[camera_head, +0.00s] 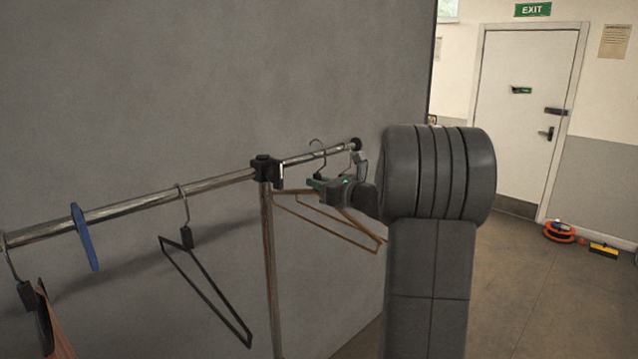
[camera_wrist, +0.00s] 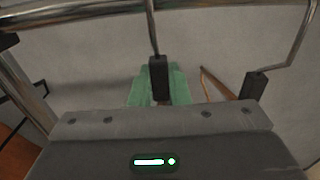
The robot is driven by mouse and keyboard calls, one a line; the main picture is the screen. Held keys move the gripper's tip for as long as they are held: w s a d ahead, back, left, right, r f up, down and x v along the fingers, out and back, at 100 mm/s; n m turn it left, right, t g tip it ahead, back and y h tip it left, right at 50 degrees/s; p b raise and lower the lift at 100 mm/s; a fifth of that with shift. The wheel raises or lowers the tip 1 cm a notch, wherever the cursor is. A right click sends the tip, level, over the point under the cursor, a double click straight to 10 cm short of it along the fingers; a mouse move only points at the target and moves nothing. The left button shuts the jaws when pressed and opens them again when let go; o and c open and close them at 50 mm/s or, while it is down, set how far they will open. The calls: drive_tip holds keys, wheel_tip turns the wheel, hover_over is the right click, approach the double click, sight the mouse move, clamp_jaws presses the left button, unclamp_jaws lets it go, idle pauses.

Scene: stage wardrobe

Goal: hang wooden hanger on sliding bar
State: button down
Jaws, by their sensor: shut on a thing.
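My gripper (camera_head: 322,184) is shut on the neck of a hanger (camera_wrist: 158,72), the wooden one as far as I can tell. Its dark collar and a bit of brown wood show between the green fingertips (camera_wrist: 180,84) in the wrist view. In the head view its hook rises from the jaws and curves above the sliding bar (camera_head: 304,157). I cannot tell whether the hook rests on the bar. Thin brown hanger frames overlap below the gripper, and my arm hides part of that area.
A second hook with a dark collar (camera_wrist: 255,84) hangs close on the right. A black joint (camera_head: 265,168) on an upright post divides the rail. Left of it hang a black hanger (camera_head: 208,290), a blue divider (camera_head: 84,237) and a brown item (camera_head: 58,325). A grey wall stands behind.

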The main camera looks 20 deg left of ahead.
drive_tip(key=shift+f+b, duration=0.9)
drive_tip(key=shift+f, duration=0.35)
drive_tip(key=c, duration=1.3)
unclamp_jaws()
drive_tip(key=shift+r, duration=0.1)
drive_tip(key=shift+d, duration=0.1)
drive_tip(key=b+v, duration=0.3)
drive_tip(key=v, duration=1)
drive_tip(key=shift+s+d, duration=0.2)
drive_tip(key=shift+d, duration=0.05)
